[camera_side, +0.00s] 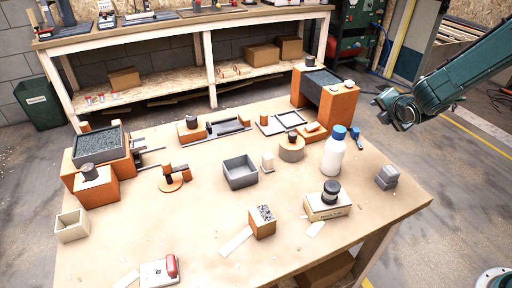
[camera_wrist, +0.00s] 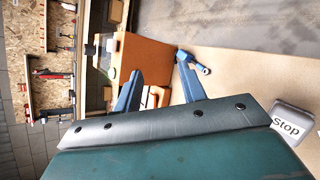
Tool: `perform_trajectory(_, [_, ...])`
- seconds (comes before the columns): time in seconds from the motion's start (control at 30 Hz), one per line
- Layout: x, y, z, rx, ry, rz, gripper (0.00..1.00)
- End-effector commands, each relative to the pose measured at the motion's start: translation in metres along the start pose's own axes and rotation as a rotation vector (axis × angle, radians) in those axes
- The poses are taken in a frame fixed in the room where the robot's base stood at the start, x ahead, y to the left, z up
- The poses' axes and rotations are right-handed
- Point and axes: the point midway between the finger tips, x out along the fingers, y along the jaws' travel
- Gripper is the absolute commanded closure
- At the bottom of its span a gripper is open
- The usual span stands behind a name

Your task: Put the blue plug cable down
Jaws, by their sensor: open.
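In the side view, a small blue piece (camera_side: 354,132), probably the blue plug cable, shows just right of the white bottle's blue cap. The bottle hides part of it. In the wrist view, a small blue-and-white piece (camera_wrist: 203,69) lies close to the right fingertip; I cannot tell whether it touches. My gripper (camera_wrist: 160,78) is open, with its two blue fingers apart and an orange block behind the gap. In the side view, the end of my arm (camera_side: 400,108) is over the table's right edge, and the fingertips are not clear there.
The white bottle (camera_side: 334,157) stands left of my arm. A grey stop button (camera_side: 387,177) is near the right edge. A tall orange wheel-arch block (camera_side: 338,105) stands at the back. Several fixtures fill the left and middle. The table's front right is fairly clear.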

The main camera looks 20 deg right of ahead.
Motion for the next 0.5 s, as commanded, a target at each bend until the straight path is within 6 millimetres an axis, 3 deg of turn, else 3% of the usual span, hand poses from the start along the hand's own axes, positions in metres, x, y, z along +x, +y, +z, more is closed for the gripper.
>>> perform_trajectory(0.2, [-0.054,0.015,0.015,0.325,0.051,-0.053,0.59])
perform_trajectory(0.5, [-0.132,0.019,0.023,0.746,0.119,-0.157,0.59])
